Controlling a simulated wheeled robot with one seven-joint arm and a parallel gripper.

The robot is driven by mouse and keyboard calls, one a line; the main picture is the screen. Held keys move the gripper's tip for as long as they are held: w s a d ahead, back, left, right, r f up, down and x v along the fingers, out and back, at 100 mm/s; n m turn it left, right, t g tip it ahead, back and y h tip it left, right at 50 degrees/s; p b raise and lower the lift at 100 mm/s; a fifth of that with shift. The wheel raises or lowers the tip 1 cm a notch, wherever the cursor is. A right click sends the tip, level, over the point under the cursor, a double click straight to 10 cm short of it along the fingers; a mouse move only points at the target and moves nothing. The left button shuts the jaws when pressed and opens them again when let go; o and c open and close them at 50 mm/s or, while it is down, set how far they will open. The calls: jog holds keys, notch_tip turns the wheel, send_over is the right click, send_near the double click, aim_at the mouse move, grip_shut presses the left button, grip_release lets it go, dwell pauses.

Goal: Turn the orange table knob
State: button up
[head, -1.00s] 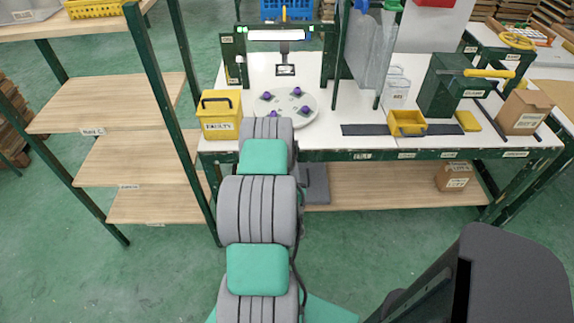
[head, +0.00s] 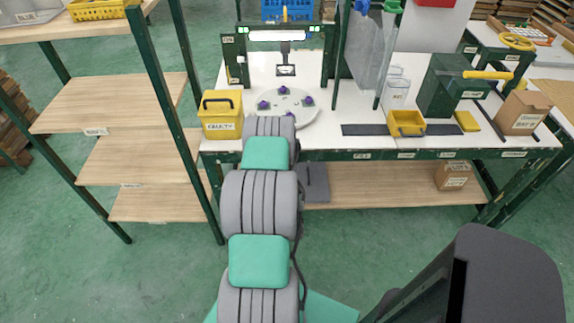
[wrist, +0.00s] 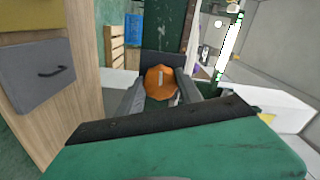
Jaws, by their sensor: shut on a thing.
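The orange knob (wrist: 160,82) shows in the middle of the wrist view, with a pale bar mark on its face. My gripper (wrist: 161,90) is shut on it, with one grey finger on each side. In the head view my own arm hides the knob and the gripper. The round pale turntable (head: 297,119) stands on the white bench behind the arm and carries several purple pieces (head: 284,91).
A yellow bin (head: 221,116) stands left of the turntable. A green frame with a lamp (head: 277,37) rises behind it. A small yellow tray (head: 406,123) and a green machine (head: 447,88) are to the right. A wooden shelf unit (head: 112,100) is on the left.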

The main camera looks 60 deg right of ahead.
jog(key=shift+m, duration=0.6)
jog(key=o, duration=1.4)
jog(key=shift+c, duration=0.2)
jog(key=v, duration=0.7)
jog(key=shift+s+a+b, duration=0.15)
jog(key=shift+a+b, duration=0.2)
jog(key=shift+a, duration=0.05)
